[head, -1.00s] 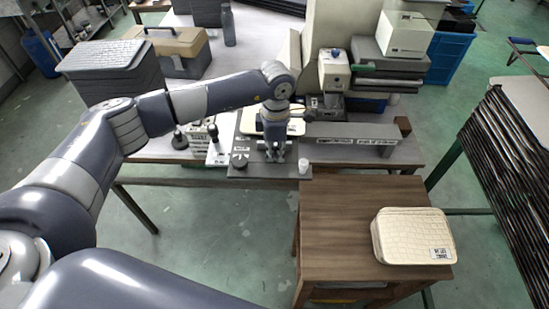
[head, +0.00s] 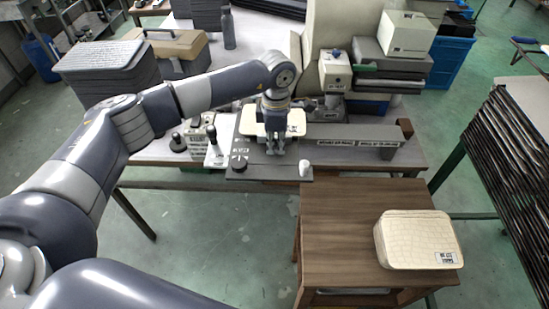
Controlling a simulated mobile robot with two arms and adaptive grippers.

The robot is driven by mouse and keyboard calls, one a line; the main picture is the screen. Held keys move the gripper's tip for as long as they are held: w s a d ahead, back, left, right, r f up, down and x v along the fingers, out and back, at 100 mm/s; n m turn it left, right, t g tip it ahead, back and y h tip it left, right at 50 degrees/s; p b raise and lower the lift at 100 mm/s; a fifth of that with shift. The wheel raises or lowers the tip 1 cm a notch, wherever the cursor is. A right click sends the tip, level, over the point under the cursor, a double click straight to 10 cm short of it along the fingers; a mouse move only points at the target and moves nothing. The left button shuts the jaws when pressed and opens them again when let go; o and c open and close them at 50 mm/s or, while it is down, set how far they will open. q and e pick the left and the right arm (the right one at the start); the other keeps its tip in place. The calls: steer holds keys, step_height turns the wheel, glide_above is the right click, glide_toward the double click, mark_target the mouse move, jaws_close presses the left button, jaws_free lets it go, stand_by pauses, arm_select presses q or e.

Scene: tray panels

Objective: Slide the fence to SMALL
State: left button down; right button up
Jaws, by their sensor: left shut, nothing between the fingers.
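My left gripper (head: 275,147) is shut with nothing in it. It points down over the dark grey panel (head: 250,172) at the front edge of the white table, in front of a cream plate (head: 297,122). A long grey bar (head: 345,133) with white labels runs right from the panel and ends at a brown block. I cannot tell for sure which part is the fence, and the SMALL label is too small to read. The gripper and wrist hide part of the panel and plate. My right gripper is not in view.
A grey and cream machine (head: 336,70) stands behind. A wooden stand (head: 330,220) in front holds a cream case (head: 417,240).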

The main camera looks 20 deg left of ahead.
arm_select(q)
steer(key=shift+w, duration=0.1)
steer(key=shift+w+a+b, duration=0.1)
steer(key=shift+w+b, duration=0.15)
steer(key=shift+b, duration=0.2)
steer(key=shift+s, duration=0.1)
steer(key=shift+s+d, duration=0.2)
steer(key=shift+s, duration=0.35)
step_height(320, 180, up, 7)
steer(key=p, duration=0.3)
stand_by(0.3)
